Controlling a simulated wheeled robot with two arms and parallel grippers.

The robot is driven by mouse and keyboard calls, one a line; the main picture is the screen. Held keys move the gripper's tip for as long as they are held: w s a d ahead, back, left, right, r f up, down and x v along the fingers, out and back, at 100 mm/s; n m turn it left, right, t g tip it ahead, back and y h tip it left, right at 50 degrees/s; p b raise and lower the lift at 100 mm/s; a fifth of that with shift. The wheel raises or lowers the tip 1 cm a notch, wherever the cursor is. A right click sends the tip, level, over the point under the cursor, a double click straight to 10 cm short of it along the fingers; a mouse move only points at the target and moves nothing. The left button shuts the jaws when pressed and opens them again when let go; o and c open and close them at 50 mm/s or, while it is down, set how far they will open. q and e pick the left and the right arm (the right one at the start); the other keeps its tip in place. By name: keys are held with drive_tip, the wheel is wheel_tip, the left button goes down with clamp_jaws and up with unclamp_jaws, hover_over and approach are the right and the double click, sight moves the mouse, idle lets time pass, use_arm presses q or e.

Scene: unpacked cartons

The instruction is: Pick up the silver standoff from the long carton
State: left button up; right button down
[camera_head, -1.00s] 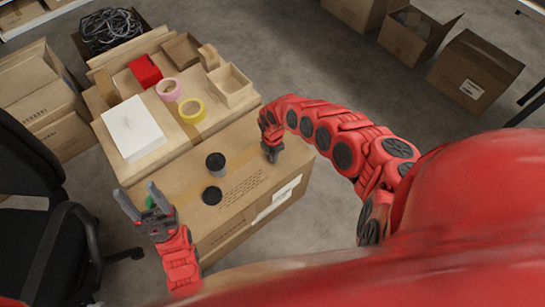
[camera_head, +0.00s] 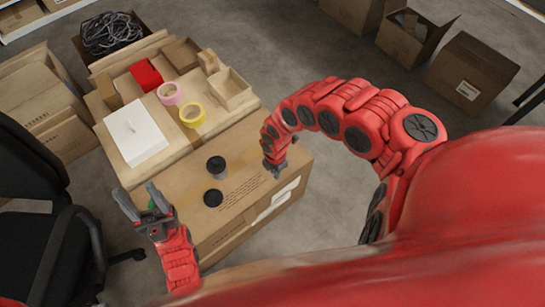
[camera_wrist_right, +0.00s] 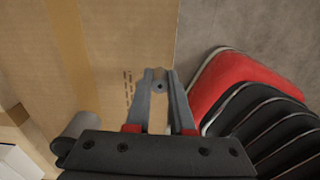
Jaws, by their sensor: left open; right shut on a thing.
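The long carton (camera_head: 238,160) stands in front of me, its brown top also filling much of the right wrist view (camera_wrist_right: 110,50). My right gripper (camera_head: 278,173) is over its right end, jaws pointing down. In the right wrist view its fingers (camera_wrist_right: 158,78) are closed around a small grey piece with a dark hole, the silver standoff (camera_wrist_right: 158,87). Most of the standoff is hidden by the fingers, and I cannot make it out in the head view. My left gripper (camera_head: 137,203) is open at the carton's left end, with something green (camera_head: 152,205) beside it, partly hidden.
A black-topped grey cup (camera_head: 217,168) and a black disc (camera_head: 213,198) are on the long carton. Behind, another carton bears a white box (camera_head: 135,130), pink tape (camera_head: 170,94), yellow tape (camera_head: 193,116) and a red box (camera_head: 146,73). A black chair (camera_head: 30,200) stands at left.

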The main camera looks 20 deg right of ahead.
drive_tip(key=s+a+p, duration=0.1)
drive_tip(key=s+p, duration=0.5)
drive_tip(key=s, duration=0.2)
drive_tip(key=shift+s+a+r+p, duration=0.15)
drive_tip(key=shift+a+r+p, duration=0.15)
drive_tip(key=shift+r, duration=0.1)
